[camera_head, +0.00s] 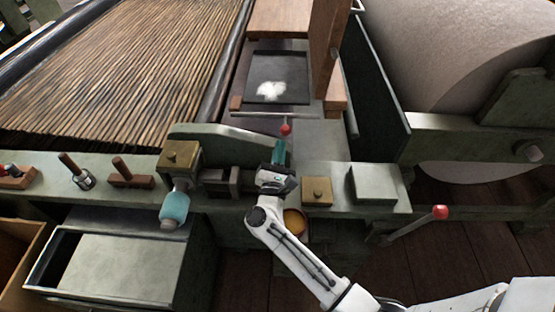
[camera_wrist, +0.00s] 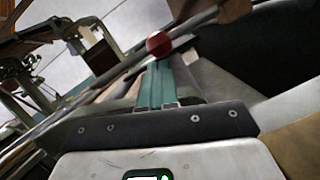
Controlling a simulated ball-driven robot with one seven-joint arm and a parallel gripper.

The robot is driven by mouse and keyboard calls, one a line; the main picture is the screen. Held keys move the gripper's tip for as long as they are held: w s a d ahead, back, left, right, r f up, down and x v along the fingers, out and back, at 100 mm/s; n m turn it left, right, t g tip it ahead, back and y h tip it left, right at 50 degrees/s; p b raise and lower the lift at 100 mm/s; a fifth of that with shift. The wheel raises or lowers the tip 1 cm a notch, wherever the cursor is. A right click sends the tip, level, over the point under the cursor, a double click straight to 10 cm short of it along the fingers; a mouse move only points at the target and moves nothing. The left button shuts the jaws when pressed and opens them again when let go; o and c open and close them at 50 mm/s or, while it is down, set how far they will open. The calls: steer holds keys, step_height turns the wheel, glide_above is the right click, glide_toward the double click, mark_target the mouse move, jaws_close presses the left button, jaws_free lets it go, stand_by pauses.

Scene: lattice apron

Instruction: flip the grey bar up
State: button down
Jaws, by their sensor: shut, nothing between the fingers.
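A thin grey bar (camera_head: 258,114) lies across the grey surface beyond the bench front in the head view, just below a dark tray. My gripper (camera_head: 280,146), with teal fingers, is just below the red ball in the picture. In the wrist view the shut fingers (camera_wrist: 156,72) point at a red ball (camera_wrist: 158,44) just past their tips. I cannot tell whether they touch. Nothing shows between the fingers.
Another grey lever with a red knob (camera_head: 440,212) stands at the right. A blue bottle-like part (camera_head: 174,208), a brass block (camera_head: 317,190) and a grey block (camera_head: 373,184) are near my arm. The dark tray (camera_head: 278,77) holds white fluff. A wooden post (camera_head: 328,45) rises behind.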

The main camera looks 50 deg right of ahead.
steer(key=shift+w+d, duration=0.15)
steer(key=shift+d, duration=0.2)
steer(key=shift+r, duration=0.2)
steer(key=shift+d+r+n+t+p, duration=0.1)
steer(key=shift+r+n+t+p, duration=0.4)
steer(key=shift+r+n+p, duration=0.75)
step_height(320, 180, up, 7)
steer(key=n+t+y+p, duration=0.2)
steer(key=n+p, duration=0.3)
steer(key=n, duration=0.2)
glide_above(283, 131)
steer(key=a, duration=0.3)
steer(key=shift+w+a+r+n+p, duration=0.15)
steer(key=shift+a+r+n+p, duration=0.15)
steer(key=shift+r, duration=0.3)
